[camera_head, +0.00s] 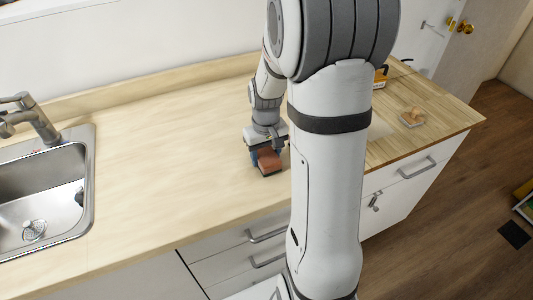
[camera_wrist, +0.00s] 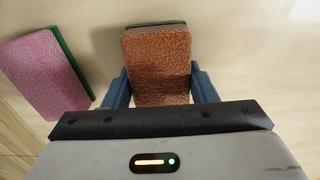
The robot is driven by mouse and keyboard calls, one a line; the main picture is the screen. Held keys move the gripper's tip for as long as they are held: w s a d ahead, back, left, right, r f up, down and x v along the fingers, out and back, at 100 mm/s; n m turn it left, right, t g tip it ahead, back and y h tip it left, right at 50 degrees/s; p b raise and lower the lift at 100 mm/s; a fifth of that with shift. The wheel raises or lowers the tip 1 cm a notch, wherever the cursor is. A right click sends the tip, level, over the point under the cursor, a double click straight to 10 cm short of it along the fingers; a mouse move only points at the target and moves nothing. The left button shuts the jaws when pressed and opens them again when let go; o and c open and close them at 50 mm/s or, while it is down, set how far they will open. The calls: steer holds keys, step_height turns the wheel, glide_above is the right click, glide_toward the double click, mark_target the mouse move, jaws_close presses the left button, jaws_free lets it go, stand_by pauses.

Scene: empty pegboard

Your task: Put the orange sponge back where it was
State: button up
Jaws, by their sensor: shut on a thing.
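The orange sponge (camera_wrist: 158,62) is a brownish-orange block with a dark layer along its far edge in the wrist view. My gripper (camera_wrist: 160,88) is shut on it, with a blue finger on each side. In the head view the orange sponge (camera_head: 268,160) shows between the fingers of my gripper (camera_head: 266,158), low at the wooden counter. I cannot tell whether the sponge touches the counter.
A pink sponge with a green layer (camera_wrist: 47,68) lies left of my gripper in the wrist view. The counter (camera_head: 160,140) is clear to the left, up to a steel sink (camera_head: 90,205).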

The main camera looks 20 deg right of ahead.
mark_target(266, 153)
steer(key=o, duration=0.9)
steer(key=shift+f, duration=0.1)
steer(key=shift+o, duration=0.2)
step_height(266, 153, up, 11)
steer(key=s+a+r+t, duration=0.1)
steer(key=s+a, duration=0.3)
steer(key=s, duration=0.3)
steer(key=s+a+r+t, duration=0.1)
steer(key=s+a, duration=0.3)
steer(key=s, duration=0.4)
steer(key=shift+a+r+t, duration=0.15)
steer(key=shift+a+t, duration=0.15)
steer(key=shift+t, duration=0.2)
